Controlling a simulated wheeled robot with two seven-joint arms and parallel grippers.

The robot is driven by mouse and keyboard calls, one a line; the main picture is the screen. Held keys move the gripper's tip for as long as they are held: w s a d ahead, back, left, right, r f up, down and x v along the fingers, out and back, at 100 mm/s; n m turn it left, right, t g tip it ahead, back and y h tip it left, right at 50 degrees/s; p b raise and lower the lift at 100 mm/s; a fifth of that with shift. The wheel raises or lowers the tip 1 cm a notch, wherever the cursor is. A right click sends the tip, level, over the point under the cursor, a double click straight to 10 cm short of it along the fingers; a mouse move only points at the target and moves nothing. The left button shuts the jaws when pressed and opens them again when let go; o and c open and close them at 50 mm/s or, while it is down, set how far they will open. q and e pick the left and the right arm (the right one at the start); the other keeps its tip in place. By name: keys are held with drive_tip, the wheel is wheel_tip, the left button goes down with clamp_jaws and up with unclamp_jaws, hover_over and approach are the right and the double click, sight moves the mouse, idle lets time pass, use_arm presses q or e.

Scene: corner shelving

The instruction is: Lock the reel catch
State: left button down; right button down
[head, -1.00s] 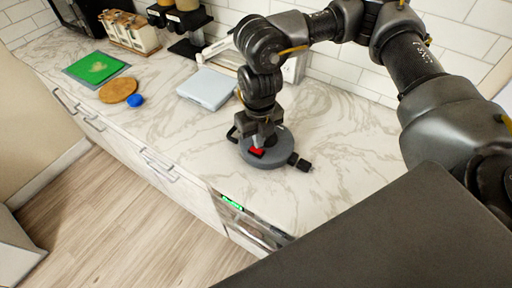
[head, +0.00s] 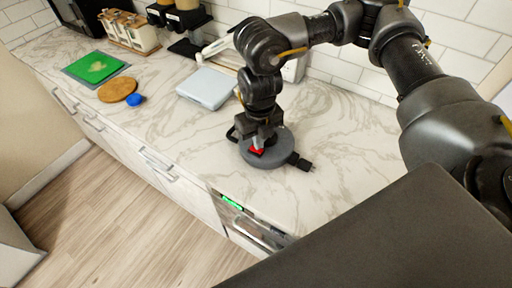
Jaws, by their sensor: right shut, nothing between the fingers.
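The reel (head: 272,160) is a round dark grey disc lying flat on the marble counter. A black plug end (head: 300,161) sticks out at its right. A small red catch (head: 257,151) shows on its upper face, toward the front left. My right gripper (head: 259,146) points down over the reel, with its fingertips at the red catch. It is shut with nothing between its fingers. Whether the fingertips touch the catch I cannot tell, and the gripper hides part of the reel. My left gripper is not in view.
A pale grey-blue box (head: 207,88) lies behind and left of the reel. Farther left are a blue round object (head: 135,100), a round wooden board (head: 117,90) and a green mat (head: 95,67). The counter (head: 345,130) right of the reel is clear. Its front edge is close to the reel.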

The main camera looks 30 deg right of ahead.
drive_tip(key=shift+f+b, duration=0.55)
drive_tip(key=shift+f, duration=0.15)
drive_tip(key=shift+r, duration=0.1)
wheel_tip(320, 180, up, 7)
drive_tip(key=p, duration=0.6)
idle(0.4)
drive_tip(key=shift+d, duration=0.1)
idle(0.4)
